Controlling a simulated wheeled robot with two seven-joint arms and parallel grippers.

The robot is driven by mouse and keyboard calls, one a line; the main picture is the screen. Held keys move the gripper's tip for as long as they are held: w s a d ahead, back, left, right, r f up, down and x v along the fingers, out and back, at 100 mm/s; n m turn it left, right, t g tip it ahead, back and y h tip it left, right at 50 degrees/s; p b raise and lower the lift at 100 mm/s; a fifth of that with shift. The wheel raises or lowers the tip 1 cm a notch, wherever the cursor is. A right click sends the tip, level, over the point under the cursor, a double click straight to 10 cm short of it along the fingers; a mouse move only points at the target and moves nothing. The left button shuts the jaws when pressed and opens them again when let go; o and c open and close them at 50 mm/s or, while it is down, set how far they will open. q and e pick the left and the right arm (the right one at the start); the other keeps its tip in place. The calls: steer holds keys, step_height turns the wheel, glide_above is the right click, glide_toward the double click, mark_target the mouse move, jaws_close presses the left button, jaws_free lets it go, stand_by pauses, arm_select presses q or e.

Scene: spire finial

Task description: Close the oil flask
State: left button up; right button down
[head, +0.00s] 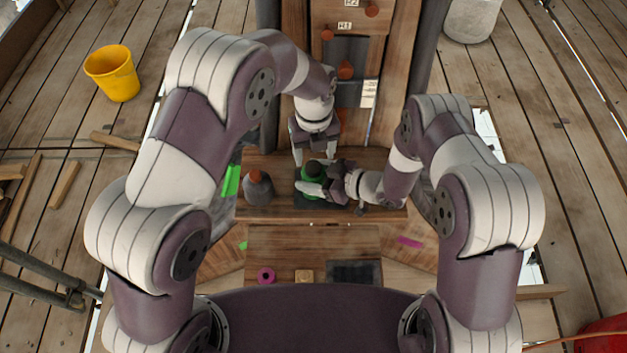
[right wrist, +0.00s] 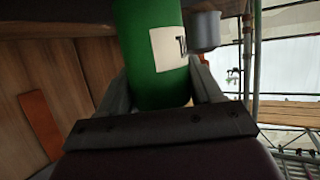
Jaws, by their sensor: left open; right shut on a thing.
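The green oil flask (head: 313,169) stands upright on a dark pad on the wooden shelf, mostly covered by my right gripper. In the right wrist view the green flask (right wrist: 150,45) with a white label fills the space between the fingers. My right gripper (head: 318,180) is shut on the flask's body from the right. My left gripper (head: 315,156) is open, just behind and above the flask, one finger to each side. I see nothing between its fingers. I cannot make out a separate cap, and the flask's mouth is not clear.
A grey jar with a reddish-brown top (head: 258,188) stands left of the flask. A magenta ring (head: 266,275), a tan block (head: 304,276) and a dark tray (head: 354,273) lie nearer me. A wooden panel with reddish-brown knobs rises behind.

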mark_target(313, 166)
arm_select(q)
steer(key=shift+c, duration=1.4)
steer(key=shift+w+d+r, duration=0.1)
steer(key=shift+w+r, duration=0.15)
steer(key=shift+r, duration=0.25)
steer(key=n, duration=0.3)
steer(key=r+n, duration=0.1)
steer(key=n, duration=0.6)
steer(key=shift+r+n, duration=0.25)
steer(key=shift+n, duration=0.05)
steer(key=n, duration=0.3)
steer(key=shift+r+n, duration=0.15)
steer(key=shift+n, duration=0.25)
steer(key=n, duration=0.4)
steer(key=shift+r, duration=0.15)
steer(key=n, duration=0.4)
steer(key=shift+r, duration=0.1)
steer(key=n, duration=0.4)
steer(key=shift+s+r, duration=0.1)
steer(key=n, duration=0.6)
steer(key=shift+s+n, duration=0.1)
steer(key=shift+n, duration=0.2)
steer(key=n, duration=0.4)
steer(key=shift+n, duration=0.3)
steer(key=shift+f, duration=4)
